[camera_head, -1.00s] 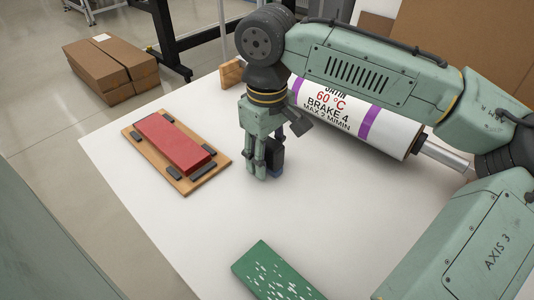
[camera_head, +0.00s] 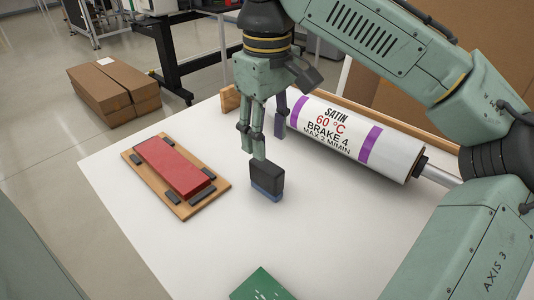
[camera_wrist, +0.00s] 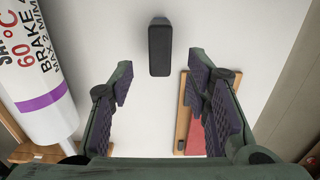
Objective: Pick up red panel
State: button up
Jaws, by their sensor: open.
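The red panel (camera_head: 172,166) is a long flat block lying on a wooden board (camera_head: 135,156) with dark pads around it, at the left of the white table in the head view. In the wrist view, part of the red panel (camera_wrist: 193,138) shows at lower right, partly hidden by my right finger. My gripper (camera_head: 269,138) is open and empty, raised above the table to the right of the panel. Its fingers also show spread in the wrist view (camera_wrist: 159,85).
A black block with a blue base (camera_head: 267,181) stands on the table below my gripper. A white roller with purple bands (camera_head: 347,131) lies behind, to the right. A green board (camera_head: 262,287) lies at the front. The table between is clear.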

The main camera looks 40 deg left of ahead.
aim_at(182, 177)
jog(key=u, duration=1.55)
